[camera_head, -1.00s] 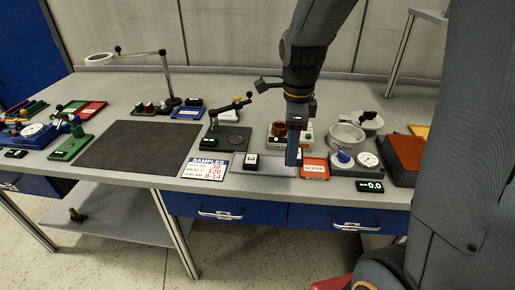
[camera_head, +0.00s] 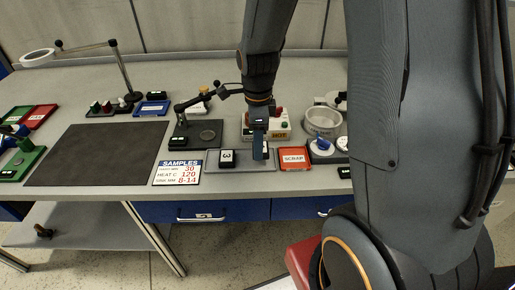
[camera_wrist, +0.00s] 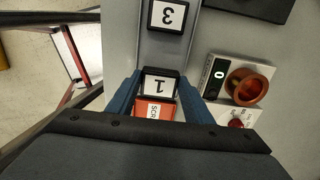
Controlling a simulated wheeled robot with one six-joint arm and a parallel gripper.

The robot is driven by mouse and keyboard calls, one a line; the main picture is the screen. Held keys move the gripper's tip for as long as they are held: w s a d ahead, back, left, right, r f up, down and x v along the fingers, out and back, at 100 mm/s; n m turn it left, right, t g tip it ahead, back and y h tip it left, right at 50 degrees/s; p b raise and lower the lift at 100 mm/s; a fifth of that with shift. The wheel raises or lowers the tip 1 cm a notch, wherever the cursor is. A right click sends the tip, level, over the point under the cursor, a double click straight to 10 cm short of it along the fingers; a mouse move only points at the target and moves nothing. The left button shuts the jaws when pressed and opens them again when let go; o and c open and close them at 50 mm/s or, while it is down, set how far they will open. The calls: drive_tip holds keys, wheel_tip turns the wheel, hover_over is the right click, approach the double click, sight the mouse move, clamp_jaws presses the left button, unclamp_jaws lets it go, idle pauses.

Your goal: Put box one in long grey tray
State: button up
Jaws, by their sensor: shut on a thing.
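Box one (camera_wrist: 160,84), a black block with a white top marked 1, is held between the two blue fingers of my gripper (camera_wrist: 160,95) in the wrist view. In the head view my gripper (camera_head: 260,148) points down over the right part of the long grey tray (camera_head: 243,163). The tray also shows in the wrist view (camera_wrist: 167,50) as a grey strip under and beyond box one. Box three (camera_head: 227,157) stands in the tray to the left of my gripper; it also shows in the wrist view (camera_wrist: 168,14). I cannot tell whether box one touches the tray floor.
A red SCRAP tray (camera_head: 294,158) lies just right of the grey tray. A heater unit (camera_head: 282,128) with a HOT label stands behind my gripper. A SAMPLES card (camera_head: 178,172) and a dark mat (camera_head: 95,153) lie to the left. The mat is clear.

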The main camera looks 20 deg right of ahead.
drive_tip(key=shift+f, duration=1.45)
drive_tip(key=shift+f, duration=0.15)
drive_tip(key=o, duration=1)
drive_tip(key=shift+o, duration=0.2)
wheel_tip(320, 180, up, 11)
drive_tip(key=b, duration=0.2)
drive_tip(key=s+f+n, duration=0.2)
drive_tip(key=s+n, duration=0.2)
drive_tip(key=n, duration=0.6)
drive_tip(key=s+f+n+t, duration=0.1)
drive_tip(key=s+n, duration=0.4)
drive_tip(key=n, duration=0.6)
drive_tip(key=shift+s+a+f+n, duration=0.15)
drive_tip(key=shift+a+f+n, duration=0.15)
drive_tip(key=shift+f, duration=0.15)
